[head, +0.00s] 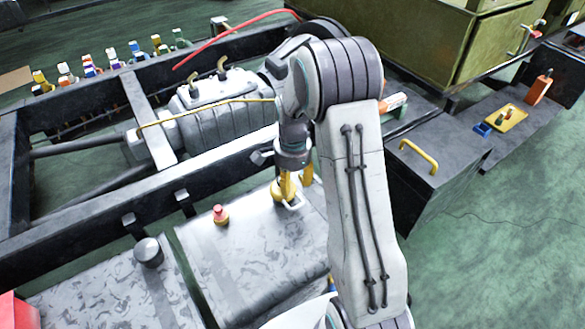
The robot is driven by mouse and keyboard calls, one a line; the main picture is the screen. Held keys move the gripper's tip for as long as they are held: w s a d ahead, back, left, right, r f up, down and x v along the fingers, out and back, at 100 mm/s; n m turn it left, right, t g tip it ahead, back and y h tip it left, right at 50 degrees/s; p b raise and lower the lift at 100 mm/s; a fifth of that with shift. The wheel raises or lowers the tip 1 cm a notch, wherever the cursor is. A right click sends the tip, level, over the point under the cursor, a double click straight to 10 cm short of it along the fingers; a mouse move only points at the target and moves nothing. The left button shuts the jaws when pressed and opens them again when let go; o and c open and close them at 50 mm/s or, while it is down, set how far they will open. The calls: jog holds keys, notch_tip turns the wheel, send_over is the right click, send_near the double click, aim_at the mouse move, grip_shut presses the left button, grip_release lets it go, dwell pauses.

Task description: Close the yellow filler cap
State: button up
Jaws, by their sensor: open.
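The yellow filler cap (279,193) is on the top of the grey tank (250,255), near its right end. A small pale loop (294,204) shows beside it. My gripper (296,182) points down right at the cap, and it is open. Yellow parts overlap there, so I cannot tell whether the fingers touch the cap or how far the cap stands open. My arm hides the area to the right of the cap.
A second tank with a dark round cap (148,252) lies left. The black chassis rail (100,225) runs behind. A dark box with a yellow handle (420,157) stands right of my arm.

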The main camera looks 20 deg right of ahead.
notch_tip(320, 180, up, 12)
jog(key=shift+f, duration=0.25)
dwell(0.3)
dwell(0.5)
jog(key=s+a+n+g+p, duration=0.1)
jog(key=s+a+n+p, duration=0.15)
jog(key=s+n, duration=1.05)
jog(key=s+a+r+n+t+p, duration=0.1)
jog(key=s+r+p, duration=0.3)
jog(key=r, duration=0.4)
jog(key=s+a+r+n+t+p, duration=0.2)
jog(key=s+a+r+t+p, duration=0.1)
jog(key=r, duration=0.5)
jog(key=shift+s+a+p, duration=0.2)
jog(key=shift+s+p, duration=0.3)
jog(key=shift+s, duration=0.6)
